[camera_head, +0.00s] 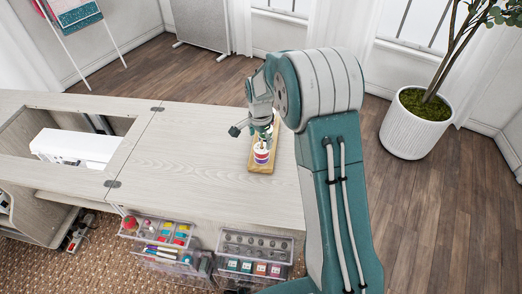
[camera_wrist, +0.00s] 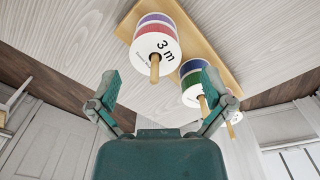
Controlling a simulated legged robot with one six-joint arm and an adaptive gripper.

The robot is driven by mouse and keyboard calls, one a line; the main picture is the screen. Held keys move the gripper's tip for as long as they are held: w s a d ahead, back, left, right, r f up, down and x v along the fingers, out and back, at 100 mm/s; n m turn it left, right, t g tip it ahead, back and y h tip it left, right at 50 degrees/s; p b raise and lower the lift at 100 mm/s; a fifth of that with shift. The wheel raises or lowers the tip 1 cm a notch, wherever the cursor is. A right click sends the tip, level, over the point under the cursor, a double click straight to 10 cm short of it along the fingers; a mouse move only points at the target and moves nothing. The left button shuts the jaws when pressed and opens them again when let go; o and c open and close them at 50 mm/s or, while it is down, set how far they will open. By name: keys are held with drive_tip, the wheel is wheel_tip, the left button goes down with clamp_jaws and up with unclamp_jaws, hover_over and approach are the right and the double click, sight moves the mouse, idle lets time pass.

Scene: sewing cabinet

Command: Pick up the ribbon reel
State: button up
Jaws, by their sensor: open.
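Ribbon reels stand on a wooden pegged board (camera_head: 252,168) near the right end of the cabinet top. The nearest reel (camera_head: 261,155) in the head view has a white label and coloured bands. In the wrist view, a purple and red reel (camera_wrist: 157,38) with a white "3 m" face has a peg through it. A blue and green reel (camera_wrist: 190,91) is beside the right finger, and a third is partly hidden behind that finger. My gripper (camera_wrist: 161,82) is open and empty, with the "3 m" reel ahead between its fingers. The head view shows my gripper (camera_head: 262,134) above the board, its fingers partly hidden.
The pale wooden cabinet top (camera_head: 200,150) is clear left of the board. A white sewing machine (camera_head: 75,148) sits in the opening at left. Clear drawers (camera_head: 253,243) with spools stand at the front. A potted plant (camera_head: 408,125) stands on the floor at right.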

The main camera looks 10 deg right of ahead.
sight(261, 148)
wheel_tip(261, 148, down, 4)
drive_tip(key=shift+s+d+f, duration=0.1)
drive_tip(key=shift+s+d, duration=0.05)
drive_tip(key=c, duration=0.9)
drive_tip(key=shift+o, duration=0.2)
wheel_tip(261, 148, up, 10)
drive_tip(key=shift+r, duration=0.1)
